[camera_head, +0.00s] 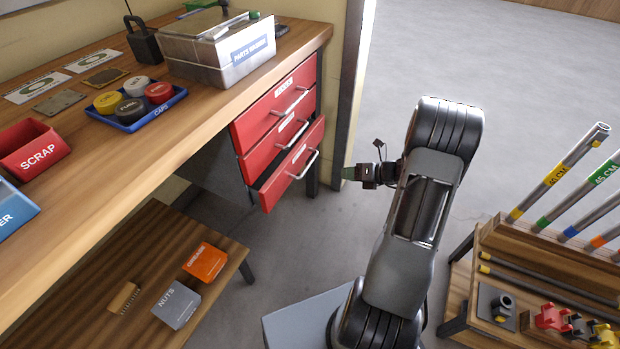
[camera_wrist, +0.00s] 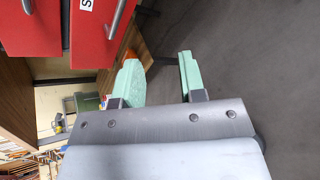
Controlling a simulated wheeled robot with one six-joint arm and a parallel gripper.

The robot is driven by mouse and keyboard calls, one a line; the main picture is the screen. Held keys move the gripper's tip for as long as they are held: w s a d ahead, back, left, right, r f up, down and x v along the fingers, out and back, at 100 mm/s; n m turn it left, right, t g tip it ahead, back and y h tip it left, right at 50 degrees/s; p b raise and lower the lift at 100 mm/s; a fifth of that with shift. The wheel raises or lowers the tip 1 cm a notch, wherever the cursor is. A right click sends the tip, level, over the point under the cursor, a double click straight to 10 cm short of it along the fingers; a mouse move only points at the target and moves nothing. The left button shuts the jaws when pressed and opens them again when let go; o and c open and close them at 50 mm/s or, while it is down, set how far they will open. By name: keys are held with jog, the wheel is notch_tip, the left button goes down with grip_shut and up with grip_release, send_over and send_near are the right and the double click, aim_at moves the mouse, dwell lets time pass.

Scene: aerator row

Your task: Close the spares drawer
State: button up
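A red three-drawer cabinet hangs under the right end of the workbench in the head view. Its bottom drawer (camera_head: 290,172) stands partly pulled out, with a dark gap behind its front. The middle drawer (camera_head: 258,148) and top drawer (camera_head: 262,112) look shut. The labels are too small to read there. In the wrist view a red drawer front (camera_wrist: 91,45) with a metal handle and a label starting with "S" shows at upper left. My gripper (camera_head: 350,173) is right of the bottom drawer, apart from its handle. Its green fingers (camera_wrist: 160,70) are spread, with nothing between them.
The workbench (camera_head: 185,125) holds a parts washer (camera_head: 215,52), a blue caps tray (camera_head: 130,118) and a red scrap bin (camera_head: 32,148). A low shelf (camera_head: 130,270) carries boxes. A tube rack (camera_head: 540,255) stands at right. Floor (camera_head: 500,100) beyond my arm is clear.

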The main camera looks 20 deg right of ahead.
aim_at(309, 166)
jog(key=shift+w+a+f+m+t+y+b, duration=0.15)
jog(key=shift+w+a+m+t+y+b, duration=0.2)
jog(key=shift+w+a+m+b, duration=0.9)
jog(key=shift+w+a+f+m+t+y+b, duration=0.15)
jog(key=shift+w+a+m+t+y+b, duration=0.25)
jog(key=shift+w+a+m, duration=1.7)
jog(key=shift+w+a+f+m+t+y+b, duration=0.15)
jog(key=shift+w+a+m+t+b, duration=0.6)
jog(key=shift+a, duration=1.6)
jog(key=shift+w+g, duration=0.3)
jog(key=shift+w, duration=0.15)
jog(key=shift+c, duration=0.4)
grip_shut()
